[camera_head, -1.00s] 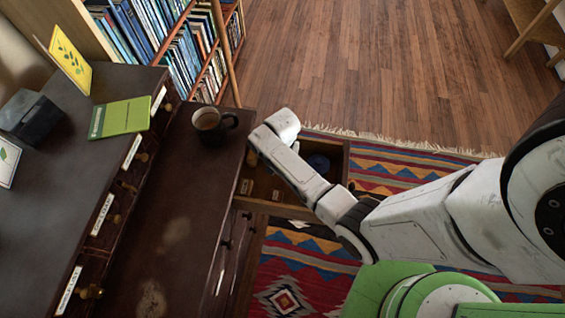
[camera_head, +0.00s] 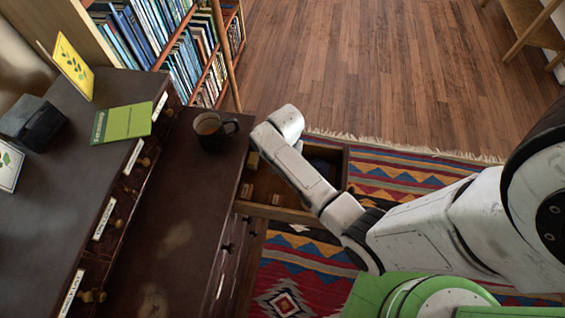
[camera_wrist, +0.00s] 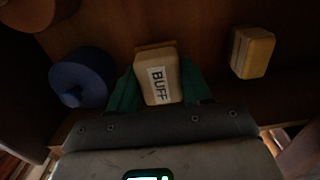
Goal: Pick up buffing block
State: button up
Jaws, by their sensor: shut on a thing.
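The buffing block (camera_wrist: 160,78) is a small tan block with a white label reading "BUFF", in the middle of the wrist view. My gripper (camera_wrist: 158,85) has a green finger on each side of it and is shut on it. Dark drawer wood lies behind the block; I cannot tell whether the block touches the drawer floor. In the head view my arm's white end (camera_head: 280,125) is over the open drawer (camera_head: 275,212) and hides the fingers and the held block.
A round blue object (camera_wrist: 82,80) lies left of the gripper and another tan block (camera_wrist: 252,52) lies to the right, both inside the drawer. A mug (camera_head: 212,130) stands on the desk's lower ledge beside the drawer. Drawer walls surround the gripper closely.

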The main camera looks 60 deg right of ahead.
jog(key=s+a+r+p, duration=0.1)
jog(key=s+r, duration=0.7)
jog(key=s, duration=0.5)
jog(key=shift+a+r, duration=0.2)
jog(key=shift+r, duration=0.15)
